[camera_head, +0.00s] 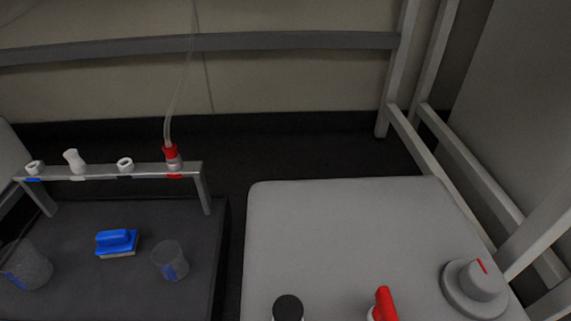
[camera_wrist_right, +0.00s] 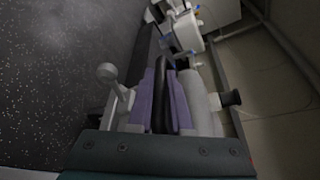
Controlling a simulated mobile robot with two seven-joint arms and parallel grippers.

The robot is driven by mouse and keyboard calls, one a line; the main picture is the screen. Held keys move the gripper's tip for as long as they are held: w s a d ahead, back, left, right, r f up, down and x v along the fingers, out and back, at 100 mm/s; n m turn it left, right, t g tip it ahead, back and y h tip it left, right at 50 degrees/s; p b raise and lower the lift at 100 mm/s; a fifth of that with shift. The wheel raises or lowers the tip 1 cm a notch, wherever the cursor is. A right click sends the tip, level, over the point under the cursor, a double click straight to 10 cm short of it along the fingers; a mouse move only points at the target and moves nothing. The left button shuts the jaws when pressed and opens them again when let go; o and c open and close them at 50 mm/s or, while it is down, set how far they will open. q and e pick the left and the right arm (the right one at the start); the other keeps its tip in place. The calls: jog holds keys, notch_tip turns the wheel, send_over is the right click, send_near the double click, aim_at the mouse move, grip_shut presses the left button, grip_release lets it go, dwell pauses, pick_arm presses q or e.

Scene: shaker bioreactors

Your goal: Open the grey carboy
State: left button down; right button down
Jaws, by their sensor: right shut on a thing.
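I cannot make out for certain which thing is the grey carboy. In the right wrist view, my right gripper (camera_wrist_right: 163,97) has purple finger pads closed on a narrow black piece (camera_wrist_right: 162,75). What the black piece belongs to is unclear. A pale grey cylinder-like body (camera_wrist_right: 199,102) lies just beside the right pad, with a black knob-like end (camera_wrist_right: 230,97) next to it. A white part with a round end (camera_wrist_right: 107,73) is to the left. In the head view, a black round top (camera_head: 288,307) shows at the bottom edge. Neither gripper shows in the head view.
A grey worktop (camera_head: 340,225) carries a red-handled item (camera_head: 385,303) and a round grey knob (camera_head: 482,281). A dark surface at left holds a rack (camera_head: 100,172) with tube fittings, a blue block (camera_head: 116,238) and beakers (camera_head: 171,261). The worktop's far half is clear.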

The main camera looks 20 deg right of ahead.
jog(key=shift+a+r, duration=0.1)
jog(key=shift+r, duration=0.05)
jog(key=c, duration=0.8)
grip_release()
jog(key=shift+c, duration=0.2)
jog(key=p+v, duration=0.1)
jog(key=v, duration=0.9)
